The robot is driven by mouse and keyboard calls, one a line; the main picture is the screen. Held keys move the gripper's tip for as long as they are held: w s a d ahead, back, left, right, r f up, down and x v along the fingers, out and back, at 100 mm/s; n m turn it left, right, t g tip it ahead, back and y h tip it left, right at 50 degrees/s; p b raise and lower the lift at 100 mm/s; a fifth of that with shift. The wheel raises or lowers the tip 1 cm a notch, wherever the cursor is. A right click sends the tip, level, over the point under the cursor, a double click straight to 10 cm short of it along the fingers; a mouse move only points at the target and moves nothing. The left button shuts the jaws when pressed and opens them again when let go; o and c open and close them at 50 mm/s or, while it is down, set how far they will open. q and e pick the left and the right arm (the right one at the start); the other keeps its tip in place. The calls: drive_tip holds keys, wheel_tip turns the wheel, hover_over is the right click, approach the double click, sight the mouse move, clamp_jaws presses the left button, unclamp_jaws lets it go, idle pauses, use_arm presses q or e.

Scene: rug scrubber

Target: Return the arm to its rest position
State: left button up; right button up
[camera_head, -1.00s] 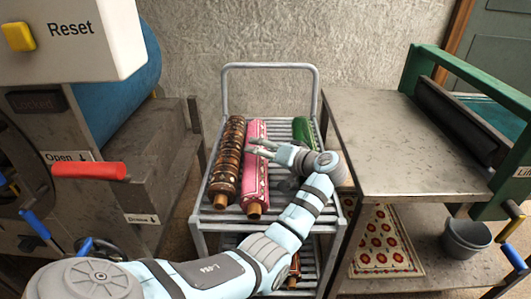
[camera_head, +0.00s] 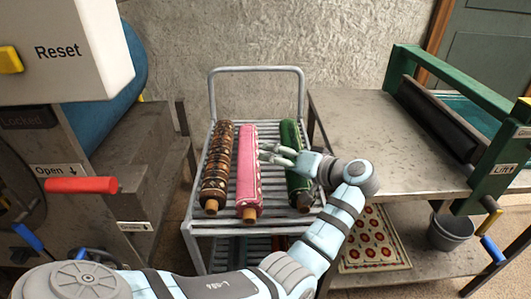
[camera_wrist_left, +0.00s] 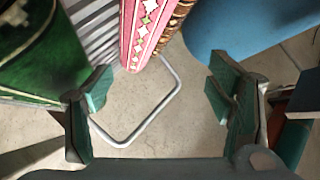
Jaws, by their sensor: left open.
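My left arm (camera_head: 340,215) reaches in from the bottom left and bends back over the cart (camera_head: 222,229). My left gripper (camera_head: 268,153) is open and empty, with its fingers pointing left toward the pink rolled rug (camera_head: 248,172). It shows above or beside the gap between the pink roll and the green rolled rug (camera_head: 290,142); the wrist covers part of the green roll. In the left wrist view, the open fingers (camera_wrist_left: 160,98) have nothing between them but floor and the cart's handle. The pink roll (camera_wrist_left: 143,32) lies beyond them. My right gripper is out of view.
A brown patterned roll (camera_head: 217,165) lies left of the pink one. At left stands a machine with a red lever (camera_head: 82,185). At right is a metal table (camera_head: 385,140) with a green-framed roller (camera_head: 437,118), and a bucket (camera_head: 452,232) and patterned rug (camera_head: 375,240) below.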

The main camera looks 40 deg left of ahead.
use_arm(q)
drive_tip(key=shift+v, duration=0.75)
